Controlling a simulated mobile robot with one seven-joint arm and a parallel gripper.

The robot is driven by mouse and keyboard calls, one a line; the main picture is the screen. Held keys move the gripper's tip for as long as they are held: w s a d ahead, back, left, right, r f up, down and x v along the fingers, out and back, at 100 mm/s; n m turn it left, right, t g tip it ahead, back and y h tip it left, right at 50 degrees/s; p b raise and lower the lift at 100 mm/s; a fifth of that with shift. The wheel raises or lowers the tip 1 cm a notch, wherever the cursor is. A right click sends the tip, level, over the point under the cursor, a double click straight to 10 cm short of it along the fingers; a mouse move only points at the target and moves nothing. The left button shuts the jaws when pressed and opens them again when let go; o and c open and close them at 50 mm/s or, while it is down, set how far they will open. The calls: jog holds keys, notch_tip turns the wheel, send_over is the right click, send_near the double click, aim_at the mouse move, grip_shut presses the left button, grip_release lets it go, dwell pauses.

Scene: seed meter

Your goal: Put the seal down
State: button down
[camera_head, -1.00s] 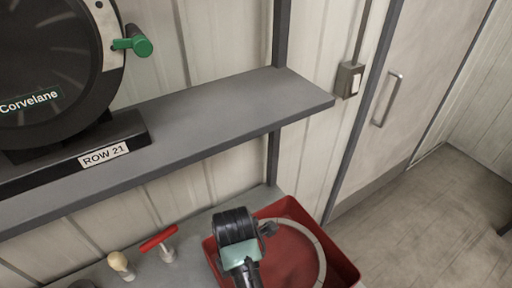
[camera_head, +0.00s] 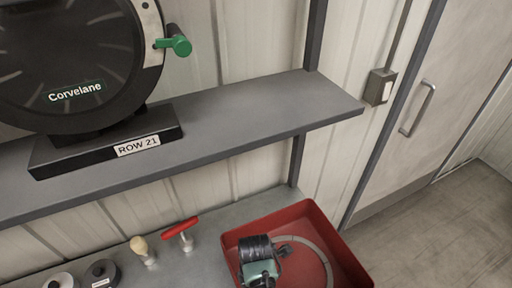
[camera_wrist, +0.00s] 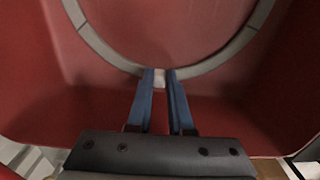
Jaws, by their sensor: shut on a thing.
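The seal is a thin pale grey ring (camera_head: 321,254). It is inside the red tray (camera_head: 340,247), close to or on the floor; I cannot tell if it touches. My gripper (camera_head: 282,249) reaches into the tray and is shut on the ring's near edge. In the wrist view, the two blue fingers (camera_wrist: 160,76) pinch the seal (camera_wrist: 101,46), and the ring curves away over the tray floor (camera_wrist: 160,25). Part of the ring is cut off by the wrist frame, and the lower part of the tray is cut off in the head view.
A grey shelf (camera_head: 250,113) carries a round black seed meter (camera_head: 70,60) with a green handle (camera_head: 178,43). Left of the tray on the bench (camera_head: 203,255) stand a red T-handled tool (camera_head: 181,230), a pale-knobbed tool (camera_head: 143,249) and two small rollers (camera_head: 102,273).

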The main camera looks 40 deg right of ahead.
jog(key=c, duration=0.8)
grip_release()
jog(key=shift+f, duration=0.1)
notch_tip(320, 180, up, 12)
jog(key=shift+r+b, duration=0.15)
jog(key=shift+b, duration=0.25)
jog(key=shift+s, duration=0.1)
